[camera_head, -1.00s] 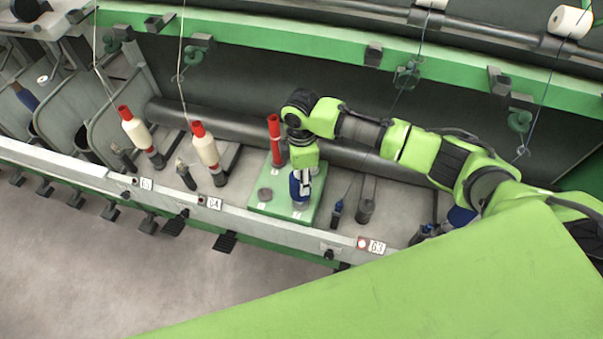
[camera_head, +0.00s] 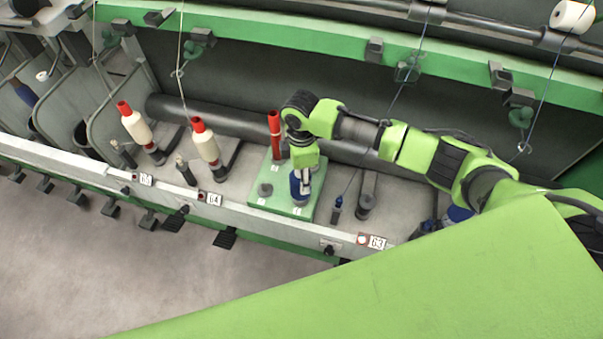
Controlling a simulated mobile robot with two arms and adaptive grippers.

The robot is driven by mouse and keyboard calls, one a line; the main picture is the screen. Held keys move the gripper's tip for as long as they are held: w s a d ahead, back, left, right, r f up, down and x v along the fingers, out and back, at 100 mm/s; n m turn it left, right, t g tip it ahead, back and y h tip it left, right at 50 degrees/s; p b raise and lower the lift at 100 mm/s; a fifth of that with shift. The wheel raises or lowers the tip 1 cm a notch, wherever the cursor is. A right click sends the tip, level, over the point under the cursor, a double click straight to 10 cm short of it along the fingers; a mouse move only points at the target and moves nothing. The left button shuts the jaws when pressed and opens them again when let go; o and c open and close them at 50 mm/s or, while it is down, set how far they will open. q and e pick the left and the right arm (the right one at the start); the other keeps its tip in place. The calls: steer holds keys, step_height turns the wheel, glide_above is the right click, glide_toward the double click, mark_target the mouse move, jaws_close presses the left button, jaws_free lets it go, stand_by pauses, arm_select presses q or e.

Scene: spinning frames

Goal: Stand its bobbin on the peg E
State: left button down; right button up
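A green board (camera_head: 262,199) with several small white labels, too small to read, lies on the machine ledge. A bare red tube (camera_head: 275,136) stands upright at its back left, and a short dark peg (camera_head: 265,189) is at its left front. My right arm comes in from the right, and its wrist points down over the right part of the board. A blue and white bobbin-like piece (camera_head: 299,186) is directly below the wrist, at the board. My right gripper's fingers cannot be made out, so I cannot tell its grip. My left gripper is not in view.
Two cream bobbins with red tops (camera_head: 137,127) (camera_head: 206,146) lean on spindles to the left. A blue bobbin (camera_head: 459,213) is partly hidden under my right arm. Threads hang from the green rail (camera_head: 300,39).

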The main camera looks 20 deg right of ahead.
steer(key=o, duration=1.3)
steer(key=shift+o, duration=0.2)
step_height(320, 180, up, 12)
steer(key=shift+f, duration=0.1)
